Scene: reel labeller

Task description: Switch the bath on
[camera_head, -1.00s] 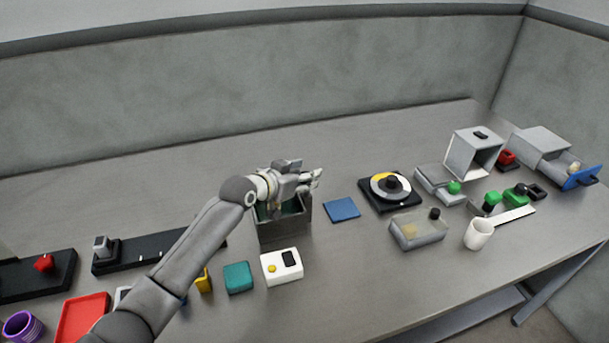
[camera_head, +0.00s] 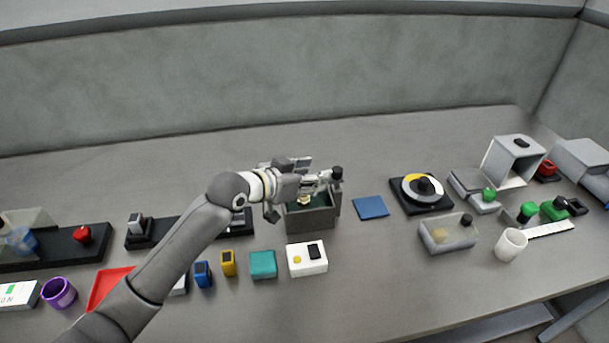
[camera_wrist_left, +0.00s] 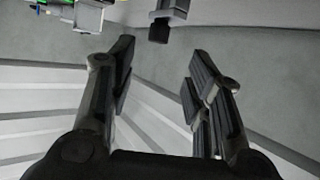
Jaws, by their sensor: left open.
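An open grey box with a dark green inside (camera_head: 312,222), which looks like the bath, stands mid-table. A white unit (camera_head: 307,265) with a yellow button (camera_head: 297,259) and a black patch sits in front of it. I cannot tell which part is the bath's switch. My left gripper (camera_head: 322,184) is above the box and hides part of its opening. A black knob-like piece (camera_head: 337,172) shows at its tip; I cannot tell what it belongs to. In the left wrist view the gripper (camera_wrist_left: 162,72) is open, with nothing between its fingers. The right gripper is not in view.
A blue mat (camera_head: 371,207) and a black-based dial (camera_head: 421,193) lie to the right. Teal (camera_head: 263,265), yellow (camera_head: 228,263) and blue (camera_head: 203,274) blocks stand left of the white unit.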

